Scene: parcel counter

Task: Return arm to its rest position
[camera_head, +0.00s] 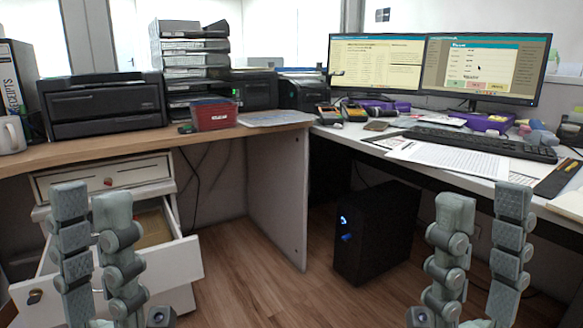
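My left gripper (91,192) is at the bottom left of the head view. Its segmented grey fingers point up and stand apart, with nothing between them. It overlaps the open drawer (180,261) of the white cabinet in the picture; I cannot tell how far apart in depth they are. My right gripper (483,197) is at the bottom right, with fingers also up, apart and empty. It shows in front of the floor and the space under the right desk. The arm links behind both grippers are mostly out of the frame.
A wooden counter (60,156) at left carries a printer (105,107), paper trays (188,62) and a red box (214,115). A white desk (520,171) at right holds monitors (483,68) and a keyboard (482,142). A black computer tower (376,230) stands on the floor. Floor between is clear.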

